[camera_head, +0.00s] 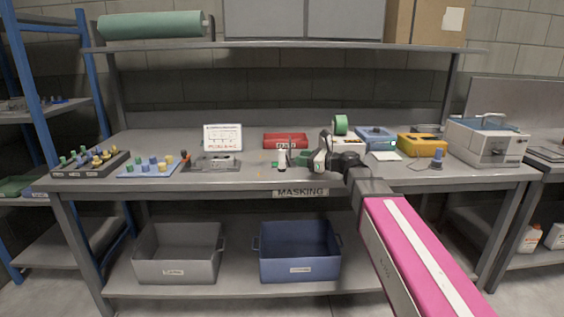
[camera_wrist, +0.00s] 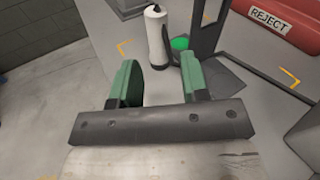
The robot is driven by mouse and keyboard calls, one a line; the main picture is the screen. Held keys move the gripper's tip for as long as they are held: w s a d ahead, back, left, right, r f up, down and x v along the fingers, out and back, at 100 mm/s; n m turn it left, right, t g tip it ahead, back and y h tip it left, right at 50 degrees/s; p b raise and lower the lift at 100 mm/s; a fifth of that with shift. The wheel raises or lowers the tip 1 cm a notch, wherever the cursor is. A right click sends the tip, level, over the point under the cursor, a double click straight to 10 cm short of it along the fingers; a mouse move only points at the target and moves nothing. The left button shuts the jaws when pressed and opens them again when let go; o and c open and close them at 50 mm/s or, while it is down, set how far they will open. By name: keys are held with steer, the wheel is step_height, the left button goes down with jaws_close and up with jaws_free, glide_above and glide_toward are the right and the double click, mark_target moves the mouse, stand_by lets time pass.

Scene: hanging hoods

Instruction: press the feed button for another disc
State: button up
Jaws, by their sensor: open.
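My gripper (camera_wrist: 160,66) is open, with its two green fingers apart and nothing between them. A round green button (camera_wrist: 180,43), which looks like the feed button, sits just beyond the right fingertip. It is beside the foot of a dark grey upright part (camera_wrist: 207,26). A white cylinder (camera_wrist: 157,36) with a dark patch stands just left of the button, ahead of the gap between the fingers. In the head view my gripper (camera_head: 303,158) is over the middle of the bench, near the white cylinder (camera_head: 281,159). No loose disc can be made out.
A red REJECT bin (camera_wrist: 272,20) lies beyond the dark part, at upper right. On the bench (camera_head: 250,180), a grey fixture (camera_head: 213,163) and white sign (camera_head: 223,136) stand left; a green tape roll (camera_head: 340,124), blue box (camera_head: 376,138) and yellow box (camera_head: 422,146) stand right.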

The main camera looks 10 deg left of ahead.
steer(key=shift+s+m+y, duration=0.4)
steer(key=shift+m, duration=0.3)
steer(key=shift+w+a, duration=0.1)
steer(key=shift+a, duration=0.15)
steer(key=x, duration=1)
steer(key=shift+w+a, duration=0.1)
steer(key=shift+w, duration=0.15)
jaws_close()
steer(key=shift+r, duration=0.15)
steer(key=shift+r, duration=0.5)
steer(key=s+a+r, duration=0.5)
steer(key=s+r, duration=0.4)
steer(key=s, duration=0.1)
steer(key=shift+s+r, duration=0.3)
steer(key=shift+r, duration=0.05)
